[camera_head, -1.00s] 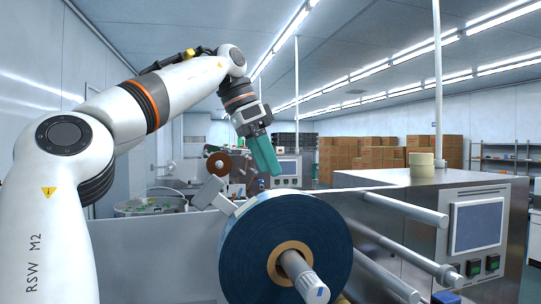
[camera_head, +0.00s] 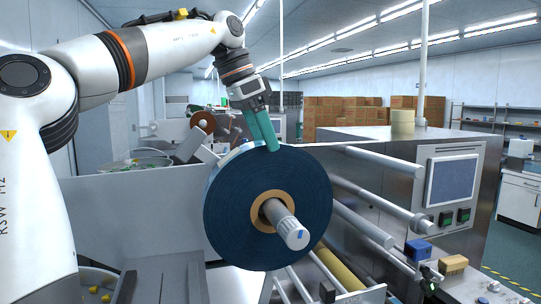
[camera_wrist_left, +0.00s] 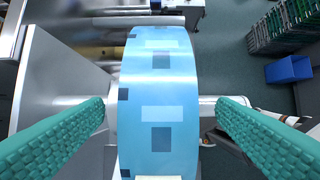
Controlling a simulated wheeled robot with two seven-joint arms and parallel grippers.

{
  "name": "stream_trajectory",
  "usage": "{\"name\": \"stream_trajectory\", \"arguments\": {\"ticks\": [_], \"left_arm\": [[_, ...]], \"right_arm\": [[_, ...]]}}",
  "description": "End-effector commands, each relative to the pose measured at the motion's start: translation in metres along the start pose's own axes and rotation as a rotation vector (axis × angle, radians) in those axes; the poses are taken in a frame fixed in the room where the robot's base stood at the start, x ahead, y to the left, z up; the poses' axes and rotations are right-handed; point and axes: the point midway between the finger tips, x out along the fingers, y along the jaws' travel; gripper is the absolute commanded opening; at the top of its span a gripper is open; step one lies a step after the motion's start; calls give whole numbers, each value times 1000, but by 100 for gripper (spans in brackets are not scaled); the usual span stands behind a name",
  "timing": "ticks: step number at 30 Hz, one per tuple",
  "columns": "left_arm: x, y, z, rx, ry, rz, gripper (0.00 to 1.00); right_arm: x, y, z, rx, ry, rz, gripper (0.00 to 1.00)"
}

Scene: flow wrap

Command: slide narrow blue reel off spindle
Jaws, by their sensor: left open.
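The wide-looking dark blue reel (camera_head: 315,180) sits on the silver spindle (camera_head: 288,228), with a tan core around it. The spindle's end sticks out in front of the reel. My left gripper (camera_head: 269,147) is open at the reel's top rim, its green fingers pointing down. In the left wrist view the reel's patterned light-blue edge (camera_wrist_left: 160,115) lies between the two spread fingers, with a gap on each side. The spindle (camera_wrist_left: 207,106) also shows beside the right finger there. My right gripper is out of view.
Silver rollers (camera_head: 375,160) and a machine cabinet with a screen (camera_head: 452,180) stand right of the reel. A small blue box (camera_head: 418,249) and a yellow one (camera_head: 453,263) are at lower right. A brown reel (camera_head: 203,122) is behind. Room in front of the spindle end looks clear.

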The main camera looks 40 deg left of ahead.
Motion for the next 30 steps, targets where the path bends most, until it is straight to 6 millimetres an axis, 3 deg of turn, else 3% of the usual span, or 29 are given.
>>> {"name": "stream_trajectory", "arguments": {"ticks": [9, 22, 23, 30], "left_arm": [[45, 0, 0, 0, 0, -2, 80], [56, 0, 0, 0, -1, 1, 80], [56, 0, 0, 0, -1, 1, 78], [55, 0, 0, 0, -1, 1, 39]], "right_arm": [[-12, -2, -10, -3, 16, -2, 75], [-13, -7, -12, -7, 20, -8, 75], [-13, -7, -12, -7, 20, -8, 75], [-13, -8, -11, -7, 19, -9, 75]]}}
